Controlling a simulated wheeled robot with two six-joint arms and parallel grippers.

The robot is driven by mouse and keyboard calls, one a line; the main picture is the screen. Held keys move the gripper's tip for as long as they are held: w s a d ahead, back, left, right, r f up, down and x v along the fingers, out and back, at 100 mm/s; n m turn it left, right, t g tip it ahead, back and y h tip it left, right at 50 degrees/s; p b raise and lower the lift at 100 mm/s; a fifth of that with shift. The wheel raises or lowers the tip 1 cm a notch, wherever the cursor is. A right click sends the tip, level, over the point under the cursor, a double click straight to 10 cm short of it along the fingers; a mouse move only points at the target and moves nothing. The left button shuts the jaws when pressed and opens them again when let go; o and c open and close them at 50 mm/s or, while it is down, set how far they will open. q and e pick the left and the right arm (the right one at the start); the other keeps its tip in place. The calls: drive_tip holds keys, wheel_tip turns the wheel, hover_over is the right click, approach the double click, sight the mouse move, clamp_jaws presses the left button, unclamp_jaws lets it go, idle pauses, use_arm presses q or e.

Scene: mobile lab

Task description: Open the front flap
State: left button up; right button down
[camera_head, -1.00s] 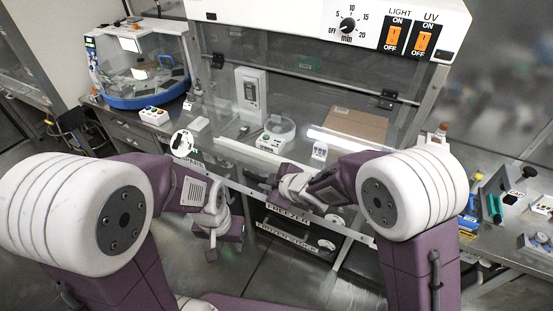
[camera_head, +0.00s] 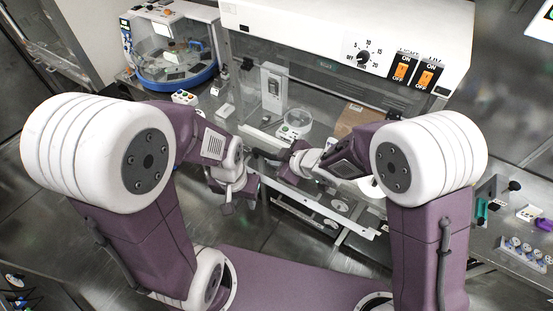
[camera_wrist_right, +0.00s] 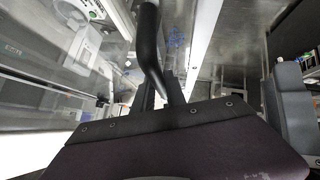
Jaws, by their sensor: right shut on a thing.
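The cabinet with a white control panel (camera_head: 345,40) stands ahead in the head view. Its clear front flap (camera_head: 320,75) is see-through, and my arms hide part of its lower edge. How far the flap is open is hard to tell. My right gripper (camera_head: 268,156) is at the lower front of the cabinet. In the right wrist view, my right gripper (camera_wrist_right: 160,92) is shut on a black curved handle (camera_wrist_right: 149,45) beside the clear panel. My left gripper (camera_head: 230,200) hangs in front of the cabinet, apart from the handle. Its jaw opening is unclear.
A blue-based clear-lidded machine (camera_head: 172,65) stands left of the cabinet. Inside the cabinet are a white device (camera_head: 273,85), a small round machine (camera_head: 296,122) and a cardboard box (camera_head: 356,119). Small lab items, including a purple one (camera_head: 544,225), lie on the right bench.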

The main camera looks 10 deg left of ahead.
drive_tip(key=shift+r, duration=0.2)
drive_tip(key=c, duration=1.5)
unclamp_jaws()
drive_tip(key=shift+c, duration=0.2)
drive_tip(key=shift+o, duration=0.9)
drive_tip(key=shift+w, duration=0.1)
drive_tip(key=p+v, duration=0.1)
drive_tip(key=v, duration=0.8)
